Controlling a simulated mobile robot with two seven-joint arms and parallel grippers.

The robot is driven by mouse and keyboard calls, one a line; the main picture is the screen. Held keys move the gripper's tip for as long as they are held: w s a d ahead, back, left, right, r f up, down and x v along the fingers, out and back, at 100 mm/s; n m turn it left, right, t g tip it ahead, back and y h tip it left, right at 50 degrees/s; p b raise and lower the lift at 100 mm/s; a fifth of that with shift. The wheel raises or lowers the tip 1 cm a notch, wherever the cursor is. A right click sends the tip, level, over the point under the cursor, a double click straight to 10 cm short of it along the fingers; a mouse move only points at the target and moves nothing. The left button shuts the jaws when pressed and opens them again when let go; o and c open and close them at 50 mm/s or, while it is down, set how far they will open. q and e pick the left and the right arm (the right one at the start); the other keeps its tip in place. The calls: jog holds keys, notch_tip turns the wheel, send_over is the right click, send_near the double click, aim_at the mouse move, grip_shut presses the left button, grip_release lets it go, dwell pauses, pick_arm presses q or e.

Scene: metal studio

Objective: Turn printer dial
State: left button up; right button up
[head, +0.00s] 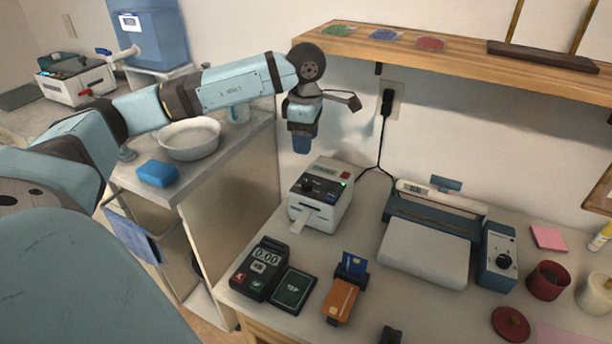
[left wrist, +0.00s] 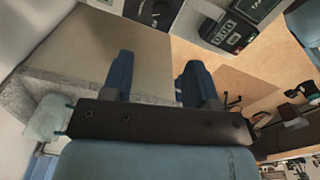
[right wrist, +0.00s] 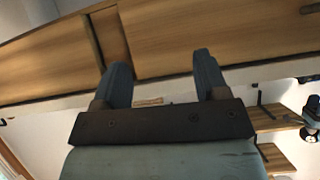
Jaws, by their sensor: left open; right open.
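The white printer (head: 325,212) stands on the counter near the wall, with a paper strip out of its front. Its small black dial (head: 308,186) sits on the dark top panel, left of a green light. My left gripper (head: 302,145) hangs fingers down above and slightly left of the printer, apart from it. In the left wrist view its two blue fingers (left wrist: 158,80) are spread and empty, and part of the printer (left wrist: 130,8) shows at the top edge. My right gripper (right wrist: 163,75) is open and empty in the right wrist view, facing wooden panels; the head view does not show it.
A card terminal (head: 260,270), a dark pad (head: 292,290) and a card holder (head: 350,270) stand in front of the printer. A sealing machine (head: 425,252) with its own dialled blue box (head: 499,258) is to the right. A wooden shelf (head: 450,62) overhangs behind. A cable runs down the wall.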

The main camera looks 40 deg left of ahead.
aim_at(306, 182)
pick_arm(q)
notch_tip(306, 182, down, 12)
jog(key=shift+f+b, duration=0.1)
jog(key=shift+b, duration=0.3)
jog(key=c, duration=0.9)
